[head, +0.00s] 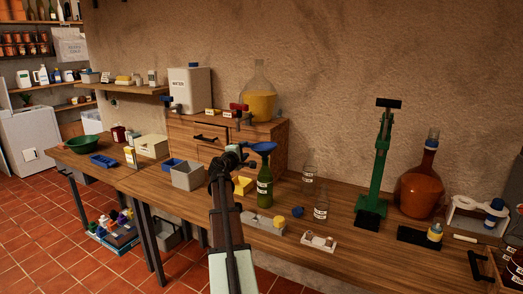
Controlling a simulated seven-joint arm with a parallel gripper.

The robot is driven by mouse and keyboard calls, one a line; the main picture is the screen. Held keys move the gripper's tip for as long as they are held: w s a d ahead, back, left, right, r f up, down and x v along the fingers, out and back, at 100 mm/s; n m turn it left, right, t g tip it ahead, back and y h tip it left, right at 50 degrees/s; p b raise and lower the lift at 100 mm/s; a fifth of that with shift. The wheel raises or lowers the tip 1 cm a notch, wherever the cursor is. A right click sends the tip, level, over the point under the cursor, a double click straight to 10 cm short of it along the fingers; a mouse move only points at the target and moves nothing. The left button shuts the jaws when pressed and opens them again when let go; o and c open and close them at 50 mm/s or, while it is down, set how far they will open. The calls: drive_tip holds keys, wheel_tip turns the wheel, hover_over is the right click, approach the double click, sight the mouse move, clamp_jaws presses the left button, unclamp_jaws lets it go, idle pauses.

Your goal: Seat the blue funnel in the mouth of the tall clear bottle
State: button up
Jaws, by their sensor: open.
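The blue funnel (263,147) is atop the green bottle (265,188), wide side up, and looks to sit in its mouth. My gripper (247,157) is open, just left of the funnel and level with the bottle neck; the fingers are small and partly hidden by my arm, so I cannot tell whether they touch. Two clear bottles stand upright to the right: one (310,174) at the back and one (321,207) nearer, with a pale label. No funnel shows in either.
A pale block with a yellow knob (278,221), a blue ball-like item (298,212) and a small white tray (318,242) lie in front. A green press (376,165) and an amber flask (420,190) stand right. A grey box (187,178) is left of my gripper.

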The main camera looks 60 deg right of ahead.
sight(247, 146)
drive_tip(key=d, duration=0.4)
drive_tip(key=shift+w+d+r, duration=0.1)
drive_tip(key=shift+w+r, duration=0.05)
drive_tip(key=shift+w, duration=0.2)
clamp_jaws()
